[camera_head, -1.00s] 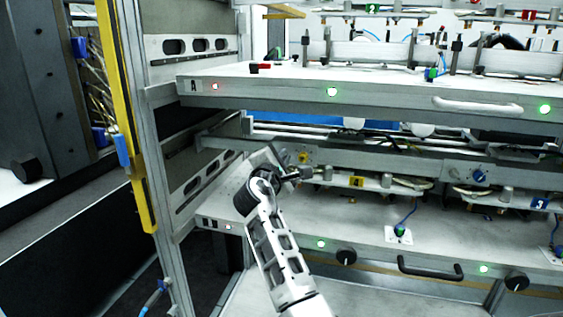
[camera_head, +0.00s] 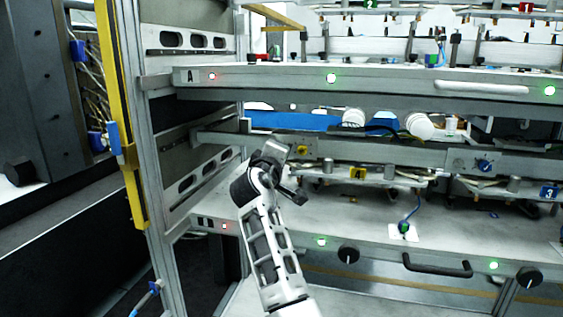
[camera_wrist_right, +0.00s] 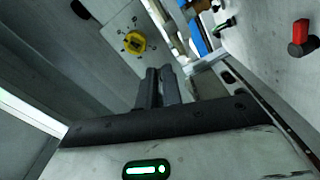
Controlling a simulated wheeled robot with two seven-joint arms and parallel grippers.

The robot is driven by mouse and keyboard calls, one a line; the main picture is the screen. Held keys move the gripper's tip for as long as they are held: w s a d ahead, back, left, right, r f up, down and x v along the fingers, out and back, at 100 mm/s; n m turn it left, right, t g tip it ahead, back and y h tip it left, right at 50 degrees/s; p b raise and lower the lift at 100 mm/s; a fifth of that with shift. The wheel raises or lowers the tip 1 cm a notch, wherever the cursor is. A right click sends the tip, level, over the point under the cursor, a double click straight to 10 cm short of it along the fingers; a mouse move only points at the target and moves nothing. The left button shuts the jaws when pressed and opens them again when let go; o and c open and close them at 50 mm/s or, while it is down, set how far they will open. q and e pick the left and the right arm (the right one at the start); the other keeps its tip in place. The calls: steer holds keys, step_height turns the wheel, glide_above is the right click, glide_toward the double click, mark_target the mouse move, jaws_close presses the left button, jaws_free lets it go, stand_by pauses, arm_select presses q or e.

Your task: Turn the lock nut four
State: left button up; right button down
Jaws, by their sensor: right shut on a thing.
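A yellow knob (camera_head: 303,150) sits on a grey plate on the rail behind the lower shelf. It also shows in the right wrist view (camera_wrist_right: 134,44), beyond my fingertips. A yellow number tag (camera_head: 358,174), which seems to read 4, stands to its right. My right arm rises from the bottom middle, with its hand (camera_head: 268,165) just left of the knob. In the right wrist view my right gripper (camera_wrist_right: 160,72) has its two dark fingers close together, apart from the knob. What lies between the fingers cannot be made out. My left gripper is not in view.
The upper shelf (camera_head: 300,78) overhangs the hand. The lower shelf (camera_head: 340,214) has a dark handle (camera_head: 437,266) and black knobs at its front. A blue knob (camera_head: 485,165) is farther right on the rail. A yellow-edged frame post stands at left.

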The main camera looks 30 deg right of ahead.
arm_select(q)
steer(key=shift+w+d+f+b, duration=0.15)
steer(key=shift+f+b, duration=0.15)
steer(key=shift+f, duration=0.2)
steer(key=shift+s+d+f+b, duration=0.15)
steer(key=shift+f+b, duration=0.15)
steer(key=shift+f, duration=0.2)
arm_select(e)
steer(key=shift+f+m, duration=0.15)
steer(key=shift+m, duration=0.95)
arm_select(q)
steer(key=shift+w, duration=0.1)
arm_select(e)
steer(key=c, duration=1.6)
jaws_free()
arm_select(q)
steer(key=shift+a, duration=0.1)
arm_select(e)
steer(key=shift+o, duration=0.2)
steer(key=shift+a, duration=0.1)
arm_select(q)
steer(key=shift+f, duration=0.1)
arm_select(e)
steer(key=v, duration=1.5)
steer(key=shift+s+a, duration=0.25)
steer(key=shift+a, duration=0.1)
